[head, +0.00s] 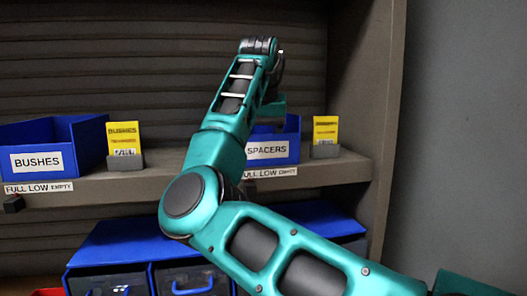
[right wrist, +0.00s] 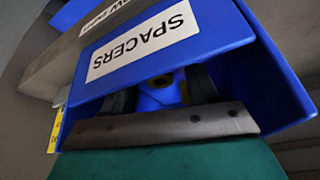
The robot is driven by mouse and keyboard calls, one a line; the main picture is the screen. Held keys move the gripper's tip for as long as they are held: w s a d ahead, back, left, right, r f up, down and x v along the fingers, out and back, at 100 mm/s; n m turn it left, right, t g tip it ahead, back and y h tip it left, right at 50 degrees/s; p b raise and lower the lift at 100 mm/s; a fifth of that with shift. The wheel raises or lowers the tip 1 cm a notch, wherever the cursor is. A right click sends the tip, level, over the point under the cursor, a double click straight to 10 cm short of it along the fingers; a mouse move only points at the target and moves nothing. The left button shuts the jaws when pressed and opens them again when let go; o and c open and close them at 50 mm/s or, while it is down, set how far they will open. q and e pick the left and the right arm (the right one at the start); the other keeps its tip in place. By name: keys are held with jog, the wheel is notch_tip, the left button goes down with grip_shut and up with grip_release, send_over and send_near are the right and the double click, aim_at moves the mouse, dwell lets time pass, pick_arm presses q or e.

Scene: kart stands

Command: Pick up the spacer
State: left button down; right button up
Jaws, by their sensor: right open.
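The blue SPACERS bin (head: 272,148) stands on the shelf in the head view, partly behind my right arm. It also shows in the right wrist view (right wrist: 225,35), its label upside down. My right gripper (right wrist: 160,93) is open with its two dark fingers reaching into the bin. Between the fingers is a small dark, yellowish round piece, possibly a spacer (right wrist: 162,80); it is too small and shaded to be sure. In the head view my right arm hides the gripper and the bin's inside. My left gripper is not in view.
A blue BUSHES bin (head: 85,145) and a yellow BUSHES card (head: 123,136) stand on the shelf (head: 75,196) at left. Another yellow card (head: 326,130) stands right of the SPACERS bin. Blue-topped drawers (head: 125,240) sit below. The shelf's side panel (head: 385,120) bounds the right.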

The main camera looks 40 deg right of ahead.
grip_shut()
dwell(0.6)
